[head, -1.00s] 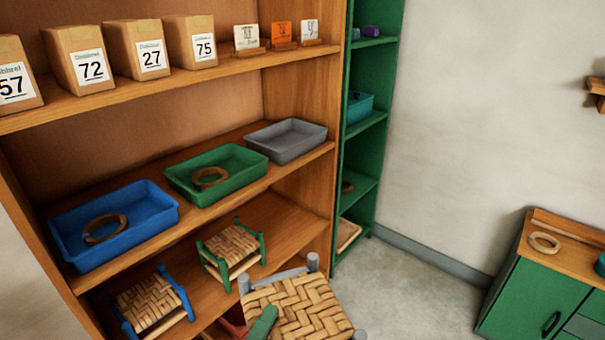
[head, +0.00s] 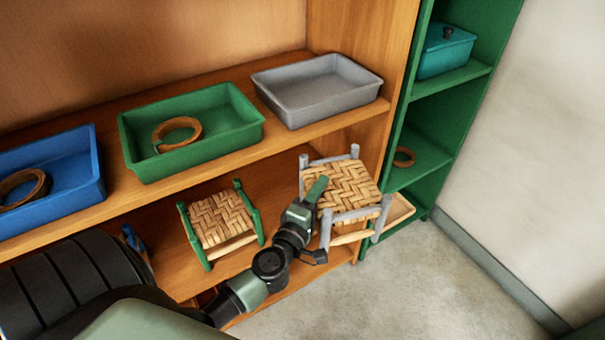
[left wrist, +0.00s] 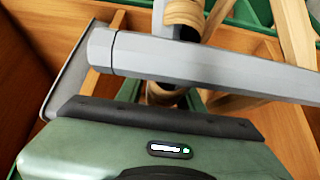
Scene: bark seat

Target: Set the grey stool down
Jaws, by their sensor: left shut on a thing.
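The grey stool (head: 350,188) has a woven seat and grey legs. In the left wrist view, a grey bar of the stool (left wrist: 205,62) crosses close in front of the gripper. My right gripper is not in view.
The shelf above holds a blue tray (head: 75,205), a green tray (head: 235,105) and a grey tray (head: 335,112). Open floor (head: 420,285) lies in front.

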